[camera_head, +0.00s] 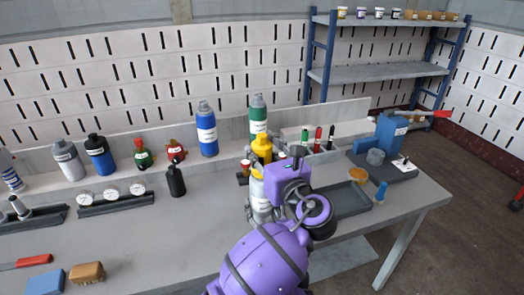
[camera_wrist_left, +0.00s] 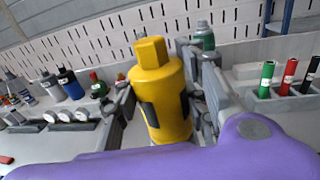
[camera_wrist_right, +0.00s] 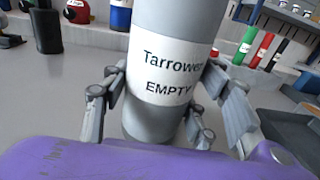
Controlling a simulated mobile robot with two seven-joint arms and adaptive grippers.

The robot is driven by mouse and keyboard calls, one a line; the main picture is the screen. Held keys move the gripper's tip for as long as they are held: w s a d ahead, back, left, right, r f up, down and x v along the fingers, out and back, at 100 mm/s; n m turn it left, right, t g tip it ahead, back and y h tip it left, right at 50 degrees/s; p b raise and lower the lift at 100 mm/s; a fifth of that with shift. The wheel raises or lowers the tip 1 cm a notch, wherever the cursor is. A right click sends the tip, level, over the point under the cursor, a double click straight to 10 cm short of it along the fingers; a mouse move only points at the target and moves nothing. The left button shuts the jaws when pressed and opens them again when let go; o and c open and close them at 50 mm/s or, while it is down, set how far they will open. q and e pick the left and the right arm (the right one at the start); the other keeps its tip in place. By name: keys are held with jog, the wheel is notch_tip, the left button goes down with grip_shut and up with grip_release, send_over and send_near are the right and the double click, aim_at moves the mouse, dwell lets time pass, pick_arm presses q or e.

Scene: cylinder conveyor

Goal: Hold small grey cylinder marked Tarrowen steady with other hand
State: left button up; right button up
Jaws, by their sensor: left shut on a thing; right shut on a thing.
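The small grey cylinder (camera_head: 258,206) stands upright on the bench. Its white label reads "Tarrowen" and "EMPTY" in the right wrist view (camera_wrist_right: 168,72). My right gripper (camera_wrist_right: 152,112) is shut around its lower body, one finger on each side. A yellow cap (camera_head: 262,146) with dark side slots sits above the cylinder. My left gripper (camera_wrist_left: 166,100) is shut on this cap (camera_wrist_left: 164,92), with fingers on both sides. In the head view my purple wrist (camera_head: 288,184) hides part of the cylinder, and the join between cap and cylinder is hard to see.
Blue (camera_head: 207,132) and green (camera_head: 258,116) cylinders stand on the ledge behind. A gauge rack (camera_head: 116,200) and a black bottle (camera_head: 176,181) are to the left.

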pick_arm(q)
jog(key=shift+n+g+y, duration=0.6)
jog(key=shift+n+y, duration=0.1)
jog(key=shift+y, duration=0.3)
jog(key=n+g+y, duration=0.3)
jog(key=shift+d+y, duration=0.1)
jog(key=shift+y, duration=0.3)
jog(key=shift+n+g+y, duration=1.2)
jog(key=shift+n+g, duration=0.3)
jog(key=shift+g, duration=0.4)
jog(key=o, duration=1.3)
jog(key=shift+o, duration=0.2)
